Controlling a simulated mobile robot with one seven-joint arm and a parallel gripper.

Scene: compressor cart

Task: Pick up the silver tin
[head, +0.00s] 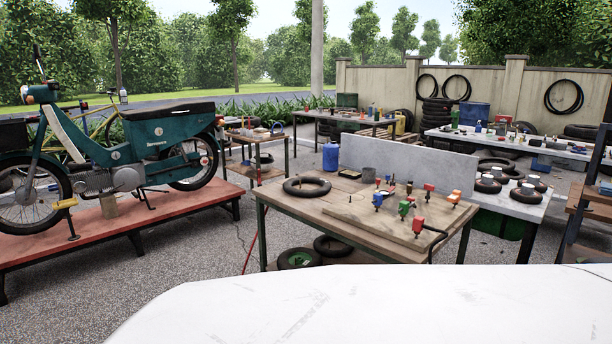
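I cannot tell for certain which thing is the silver tin. A small dull-grey cylinder (369,174), possibly a tin, stands upright at the back edge of the wooden table (300,206), in front of a grey upright panel. Several small pale round-topped things (496,172) sit with small tyres on the lower bench to the right; they are too small to tell what they are. My gripper is not in view.
The wooden table also carries a tyre (306,187) and a board (400,216) with red, blue and green fittings. A blue jug (331,156) stands behind it. A teal moped (130,150) is on a red platform (130,219) at left. Gravel between them is mostly open.

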